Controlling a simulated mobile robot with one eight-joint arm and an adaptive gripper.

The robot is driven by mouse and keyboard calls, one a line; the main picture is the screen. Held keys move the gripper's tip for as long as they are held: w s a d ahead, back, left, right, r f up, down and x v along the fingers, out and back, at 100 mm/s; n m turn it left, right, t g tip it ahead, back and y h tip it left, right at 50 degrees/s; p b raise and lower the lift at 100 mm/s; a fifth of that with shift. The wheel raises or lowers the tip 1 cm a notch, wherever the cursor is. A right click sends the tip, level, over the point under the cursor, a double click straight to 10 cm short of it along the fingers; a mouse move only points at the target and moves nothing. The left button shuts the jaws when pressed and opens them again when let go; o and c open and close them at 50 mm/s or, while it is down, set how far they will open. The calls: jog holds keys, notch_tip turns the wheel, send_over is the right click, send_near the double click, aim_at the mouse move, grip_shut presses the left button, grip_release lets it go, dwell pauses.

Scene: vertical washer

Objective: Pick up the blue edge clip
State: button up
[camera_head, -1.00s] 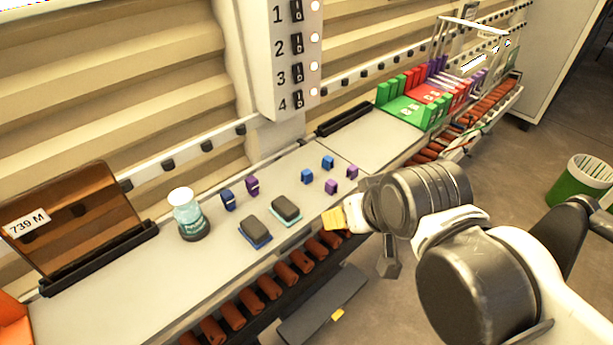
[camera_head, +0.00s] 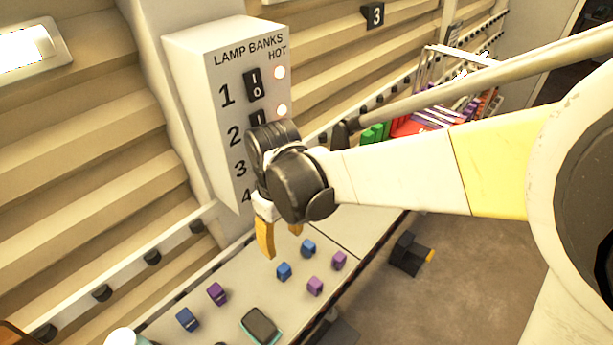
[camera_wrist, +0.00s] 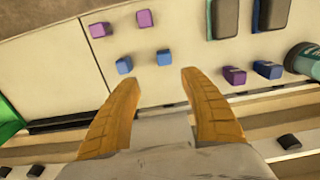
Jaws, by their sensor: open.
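Two small blue blocks lie on the pale bench top, at the front left (camera_head: 284,271) and back right (camera_head: 308,248) of a small group. They also show in the wrist view (camera_wrist: 124,65) (camera_wrist: 164,57). A larger blue piece (camera_head: 187,319) lies farther left, beside a purple one (camera_head: 217,293). I cannot tell for sure which blue piece is the edge clip. My gripper (camera_head: 281,244) points down with its yellow fingers apart and empty, above the bench near the small blue blocks. In the wrist view the blocks lie beyond the fingertips (camera_wrist: 159,79), untouched.
Two small purple blocks (camera_head: 315,286) (camera_head: 340,260) lie beside the blue ones. A dark sponge-like pad (camera_head: 260,326) lies nearer the front. The lamp bank box (camera_head: 215,110) stands behind my gripper. A rail with black knobs (camera_head: 152,257) runs along the wall.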

send_over(284, 268)
jog(key=f, duration=0.5)
jog(key=shift+w+a, duration=0.1)
jog(key=shift+w, duration=0.2)
jog(key=f, duration=0.5)
jog(key=shift+s+f, duration=0.2)
jog(key=shift+f, duration=0.1)
jog(key=c, duration=0.8)
